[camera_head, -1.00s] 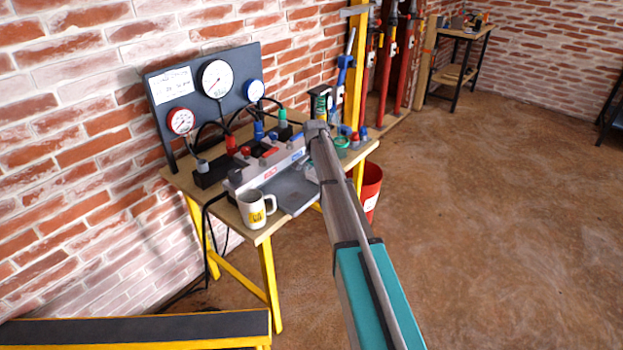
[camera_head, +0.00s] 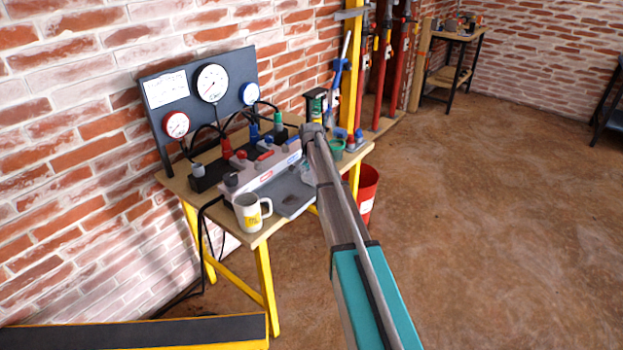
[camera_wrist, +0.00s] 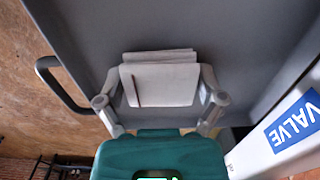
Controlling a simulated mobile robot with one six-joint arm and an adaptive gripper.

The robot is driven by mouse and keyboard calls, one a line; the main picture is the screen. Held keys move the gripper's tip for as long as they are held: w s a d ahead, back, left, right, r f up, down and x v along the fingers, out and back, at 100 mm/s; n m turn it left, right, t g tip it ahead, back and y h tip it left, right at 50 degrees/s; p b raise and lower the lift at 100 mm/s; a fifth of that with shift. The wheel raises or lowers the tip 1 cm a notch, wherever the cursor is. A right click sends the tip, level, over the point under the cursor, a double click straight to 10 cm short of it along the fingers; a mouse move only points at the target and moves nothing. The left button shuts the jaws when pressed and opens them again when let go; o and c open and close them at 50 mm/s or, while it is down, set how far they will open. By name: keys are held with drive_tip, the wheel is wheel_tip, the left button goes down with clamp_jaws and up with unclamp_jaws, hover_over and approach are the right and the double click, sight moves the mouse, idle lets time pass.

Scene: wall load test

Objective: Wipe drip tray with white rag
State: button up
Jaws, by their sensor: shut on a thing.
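The white rag (camera_wrist: 160,84) is a folded pad with a thin red stripe. My gripper (camera_wrist: 160,92) is shut on it, with one finger at each side. In the wrist view the rag is over the flat grey drip tray (camera_wrist: 235,50); I cannot tell whether it touches the tray. In the head view the tray (camera_head: 294,203) is at the front of the workbench, below the valve block, with a darker patch on its left part. My arm hides its right side and most of the gripper there.
The grey valve block (camera_head: 262,176) stands along the tray's back edge. A white mug (camera_head: 248,213) stands close to the tray's left end. A gauge panel (camera_head: 205,102) is behind. A green cup (camera_head: 336,149) is to the right, with a red bucket (camera_head: 367,190) below.

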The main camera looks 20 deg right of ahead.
sight(290, 198)
drive_tip(key=shift+s+a, duration=0.55)
drive_tip(key=shift+a, duration=0.2)
drive_tip(key=shift+s+a, duration=0.5)
drive_tip(key=shift+a, duration=0.25)
drive_tip(key=shift+s+a+f, duration=0.1)
drive_tip(key=shift+s+a, duration=0.55)
drive_tip(key=shift+a, duration=0.2)
drive_tip(key=shift+s+a, duration=0.6)
drive_tip(key=shift+a, duration=0.2)
drive_tip(key=shift+s+a, duration=0.55)
drive_tip(key=shift+a, duration=0.25)
drive_tip(key=shift+s+a, duration=0.55)
drive_tip(key=shift+a, duration=0.2)
drive_tip(key=shift+r, duration=0.2)
wheel_tip(290, 198, up, 6)
drive_tip(key=p, duration=0.6)
drive_tip(key=shift+f, duration=0.1)
